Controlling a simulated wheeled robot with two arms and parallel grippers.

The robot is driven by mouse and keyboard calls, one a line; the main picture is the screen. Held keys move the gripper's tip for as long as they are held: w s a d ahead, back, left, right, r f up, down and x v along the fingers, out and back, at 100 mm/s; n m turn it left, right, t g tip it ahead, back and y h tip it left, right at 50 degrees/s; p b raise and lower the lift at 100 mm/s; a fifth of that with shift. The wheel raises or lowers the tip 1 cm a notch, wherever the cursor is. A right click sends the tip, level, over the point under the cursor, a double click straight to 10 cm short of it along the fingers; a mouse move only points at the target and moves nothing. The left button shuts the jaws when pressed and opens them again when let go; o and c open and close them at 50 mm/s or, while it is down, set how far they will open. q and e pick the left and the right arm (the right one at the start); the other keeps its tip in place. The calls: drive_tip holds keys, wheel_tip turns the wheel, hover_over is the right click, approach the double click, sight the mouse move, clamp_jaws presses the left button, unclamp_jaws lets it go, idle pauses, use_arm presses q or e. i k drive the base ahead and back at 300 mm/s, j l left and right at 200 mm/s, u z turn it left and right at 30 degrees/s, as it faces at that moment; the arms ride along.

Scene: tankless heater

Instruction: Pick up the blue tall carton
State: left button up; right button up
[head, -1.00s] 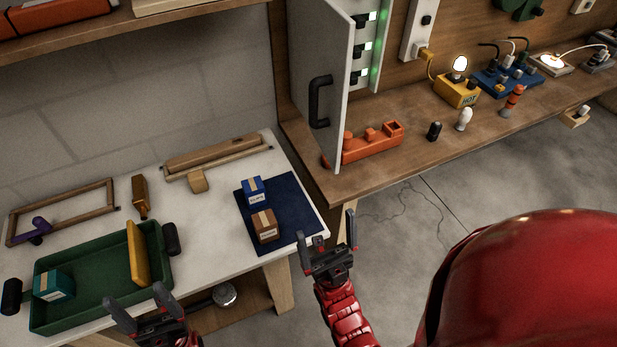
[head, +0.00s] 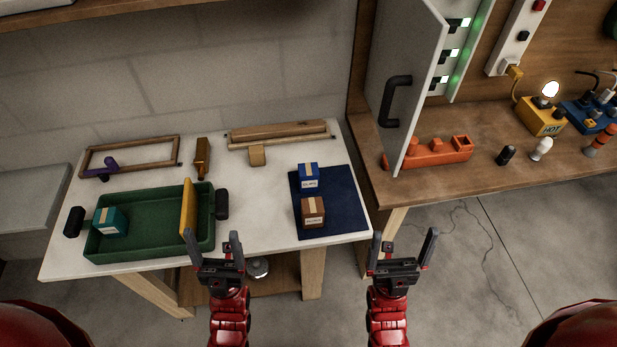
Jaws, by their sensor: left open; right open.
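The blue tall carton (head: 308,177) stands upright on the dark blue mat (head: 347,212) at the right end of the white table. It has a tan tape strip on top and a white label on its front. A brown carton (head: 313,211) stands just in front of it on the same mat. My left gripper (head: 215,248) is open and empty at the table's front edge, left of and nearer than the carton. My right gripper (head: 404,250) is open and empty, off the table's front right corner, right of and nearer than the carton.
A green tray (head: 150,246) holds a teal carton (head: 109,221) and a yellow board (head: 188,210). Wooden pieces (head: 280,133) lie at the back. A wooden workbench (head: 440,182) with an open cabinet door (head: 400,60) stands to the right. The white table (head: 255,203) is bare between tray and mat.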

sight(308, 175)
drive_tip(key=l+u, duration=0.55)
drive_tip(key=u, duration=0.3)
